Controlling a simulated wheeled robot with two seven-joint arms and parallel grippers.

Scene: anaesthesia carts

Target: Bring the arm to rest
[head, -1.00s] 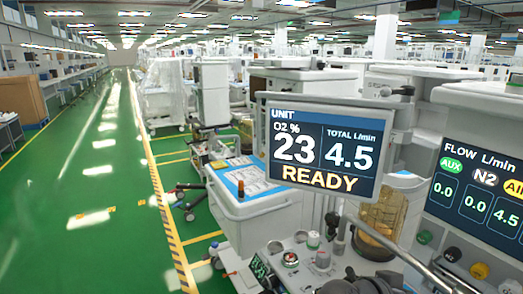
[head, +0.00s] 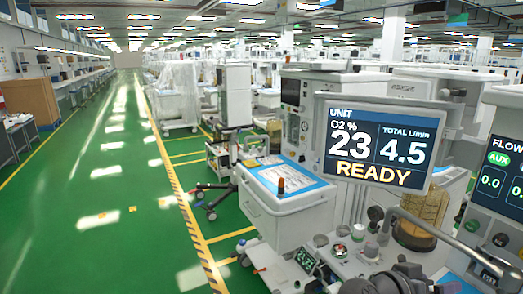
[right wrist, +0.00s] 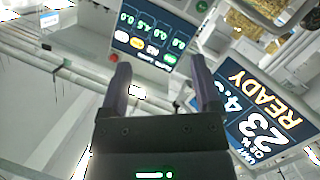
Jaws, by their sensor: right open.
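My right gripper (right wrist: 163,78) shows in the right wrist view. Its two dark fingers are apart with nothing between them. Beyond the fingers are the flow screen (right wrist: 150,35) and, to the right, the READY screen (right wrist: 265,122), both turned over in this view. I see no contact with either. In the head view I cannot clearly pick out the right gripper from the dark parts at the bottom edge. My left gripper is in neither view.
In the head view the READY screen (head: 372,146) and flow screen (head: 502,180) stand on the anaesthesia cart at right. A grey tube (head: 440,231) crosses below them. A white cart with a blue-edged top (head: 290,181) stands left of it. The green floor (head: 95,220) at left is clear.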

